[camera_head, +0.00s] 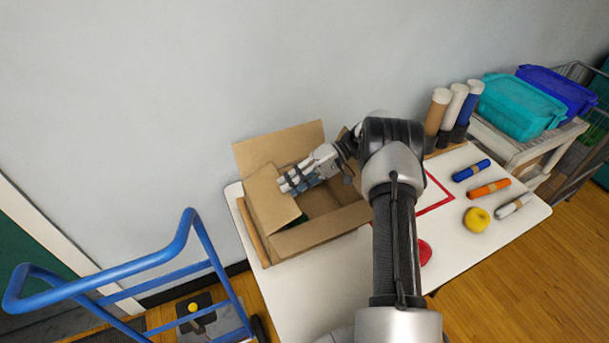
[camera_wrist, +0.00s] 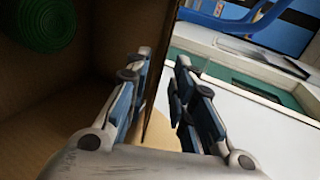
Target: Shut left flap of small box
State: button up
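The small cardboard box (camera_head: 320,238) stands on the white table, open at the top. Its left flap (camera_head: 268,205) rises at the left side and slants over the opening. My gripper (camera_head: 284,186) is at this flap's upper right edge. In the wrist view my gripper's two fingers (camera_wrist: 162,68) stand a gap apart. A cardboard panel edge (camera_wrist: 160,126) runs between them, nearer the left finger; I cannot tell whether they touch it. A dark green round thing (camera_wrist: 40,22) lies inside the box. My arm hides part of the box's right side.
A narrow brown strip (camera_head: 252,232) lies along the box's left side. Markers (camera_head: 489,189), a yellow ball-like thing (camera_head: 477,220) and a red thing (camera_head: 425,252) lie to the right. Upright tubes (camera_head: 453,107) stand behind them. A blue rail (camera_head: 110,272) stands left of the table.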

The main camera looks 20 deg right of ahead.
jog(key=v, duration=0.5)
jog(key=shift+d+r, duration=0.15)
jog(key=shift+d, duration=0.2)
